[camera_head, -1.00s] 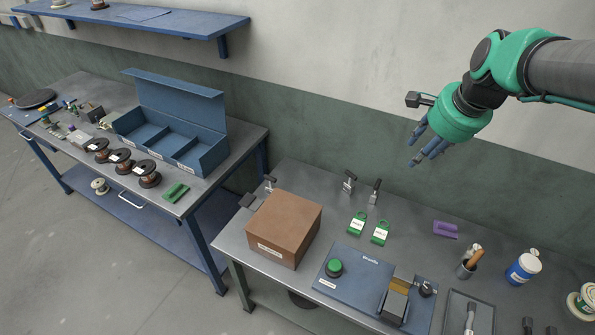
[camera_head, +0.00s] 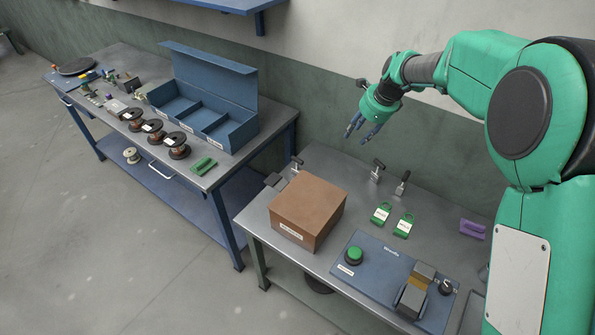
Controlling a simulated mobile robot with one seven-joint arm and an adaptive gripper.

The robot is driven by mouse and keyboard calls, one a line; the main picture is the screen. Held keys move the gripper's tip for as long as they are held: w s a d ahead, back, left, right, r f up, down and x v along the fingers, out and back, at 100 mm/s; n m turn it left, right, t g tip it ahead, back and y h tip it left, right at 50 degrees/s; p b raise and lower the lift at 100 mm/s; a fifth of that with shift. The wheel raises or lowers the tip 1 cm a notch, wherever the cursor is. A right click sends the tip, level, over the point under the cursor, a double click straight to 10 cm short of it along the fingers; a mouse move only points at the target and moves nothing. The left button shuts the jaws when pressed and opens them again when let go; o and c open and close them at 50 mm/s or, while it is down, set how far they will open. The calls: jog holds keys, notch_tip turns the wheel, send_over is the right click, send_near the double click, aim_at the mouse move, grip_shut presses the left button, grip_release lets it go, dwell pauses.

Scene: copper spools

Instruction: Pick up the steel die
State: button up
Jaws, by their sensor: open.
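My gripper (camera_head: 360,131) is open and empty, with its blue-grey fingers pointing down. It hangs in the air in front of the wall, above the back of the right bench, up and to the right of the brown box. I cannot tell for sure which thing is the steel die. My gripper is far from the left bench and touches nothing.
The left bench carries a blue open-lidded box (camera_head: 240,132), copper spools (camera_head: 152,131) and a green piece (camera_head: 204,165). The right bench carries a brown box (camera_head: 306,208), green tags (camera_head: 381,214) and a blue panel (camera_head: 374,283) with a green button. A gap separates the benches.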

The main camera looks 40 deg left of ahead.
jog(key=a+f+m, duration=0.2)
jog(key=a+f, duration=0.8)
jog(key=f, duration=0.1)
jog(key=m+g, duration=0.1)
jog(key=m, duration=0.1)
send_near(298, 171)
jog(key=v, duration=0.3)
jog(key=shift+w+d+f+y+b, duration=0.1)
jog(key=shift+w+d+y+b, duration=0.05)
jog(key=shift+w+y+b, duration=0.2)
jog(key=shift+s+f, duration=0.1)
jog(key=shift+s+b+x, duration=0.2)
jog(key=shift+b+x, duration=0.7)
jog(key=shift+x, duration=3.35)
jog(key=shift+b+x, duration=0.85)
jog(key=shift+x, duration=1.7)
jog(key=shift+d, duration=0.1)
